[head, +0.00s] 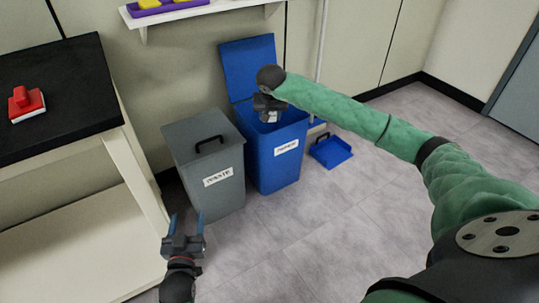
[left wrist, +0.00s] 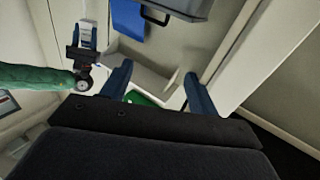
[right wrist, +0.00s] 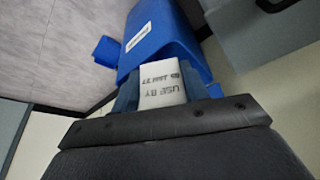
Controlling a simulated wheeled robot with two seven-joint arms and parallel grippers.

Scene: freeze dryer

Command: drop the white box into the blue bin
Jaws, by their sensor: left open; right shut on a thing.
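The blue bin (head: 278,158) stands on the floor with its lid (head: 249,66) raised against the wall. My right gripper (head: 268,115) is over the bin's opening, shut on the white box (right wrist: 162,84). In the right wrist view the box shows printed "USE BY" text between the fingers, with the blue bin (right wrist: 160,35) beyond it. In the head view only a small pale part of the box (head: 272,117) shows below the gripper. My left gripper (head: 185,228) is open and empty, low in front of the grey bin, well apart from the blue bin.
A grey bin (head: 207,163) with a closed lid stands left of the blue bin. A blue dustpan-like item (head: 331,151) lies on the floor to the right. A black-topped table (head: 60,85) holds a red object (head: 27,102). A wall shelf (head: 190,14) is above.

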